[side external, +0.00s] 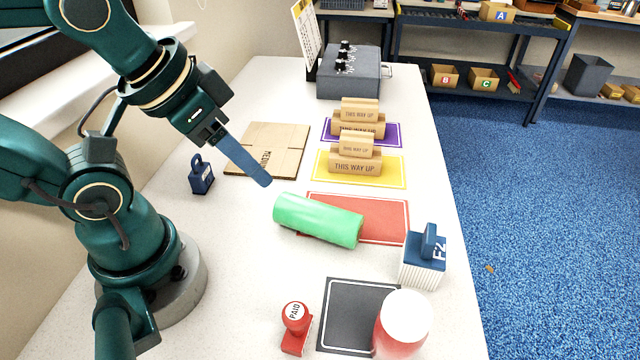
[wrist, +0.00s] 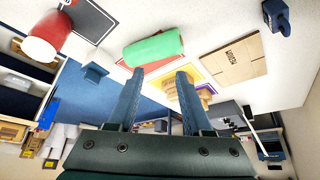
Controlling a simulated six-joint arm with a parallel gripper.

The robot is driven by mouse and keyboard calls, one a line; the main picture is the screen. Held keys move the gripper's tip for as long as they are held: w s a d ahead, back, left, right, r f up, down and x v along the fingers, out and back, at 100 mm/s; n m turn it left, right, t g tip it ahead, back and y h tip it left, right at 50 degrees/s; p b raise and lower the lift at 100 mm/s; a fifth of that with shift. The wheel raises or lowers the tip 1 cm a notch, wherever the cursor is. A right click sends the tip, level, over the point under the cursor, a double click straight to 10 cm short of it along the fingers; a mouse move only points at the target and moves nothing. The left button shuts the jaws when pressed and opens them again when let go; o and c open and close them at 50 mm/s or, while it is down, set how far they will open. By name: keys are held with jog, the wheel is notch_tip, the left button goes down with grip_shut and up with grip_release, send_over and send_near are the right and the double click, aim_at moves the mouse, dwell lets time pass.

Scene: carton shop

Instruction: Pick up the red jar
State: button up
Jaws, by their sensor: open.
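The red jar (side external: 389,341) with a white lid (side external: 406,314) stands upright at the near right of the table, over the right edge of a black mat (side external: 350,312). In the wrist view the jar (wrist: 50,28) is at the upper left. My gripper (side external: 264,182) is above the table, left of the green cylinder and well apart from the jar. The wrist view shows its two fingers (wrist: 159,76) spread with nothing between them.
A green cylinder (side external: 318,219) lies partly on a red mat (side external: 385,220). A blue-handled block (side external: 422,262) stands behind the jar, and a red stamp (side external: 296,325) stands left of it.

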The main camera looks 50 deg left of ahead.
jog(key=o, duration=0.8)
jog(key=shift+w, duration=0.1)
